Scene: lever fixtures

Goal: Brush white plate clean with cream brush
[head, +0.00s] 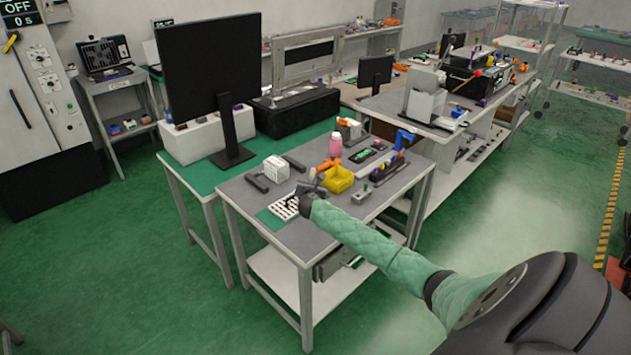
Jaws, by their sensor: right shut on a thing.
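The white plate (284,209), with rows of dark holes, lies at the near left part of the grey table, beside a green mat. My right arm in its green sleeve reaches in from the right. My right gripper (302,190) is low over the table, at the plate's right far edge. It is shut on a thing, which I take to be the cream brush. The brush is too small and too covered by the gripper to make out, and I cannot tell whether it touches the plate. My left gripper is not in view.
A yellow bin (338,180) stands just right of my gripper. A white crate (276,168), a pink bottle (336,144) and a blue clamp (404,138) stand farther back. A black monitor (212,75) rises behind left. The table's near edge is clear.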

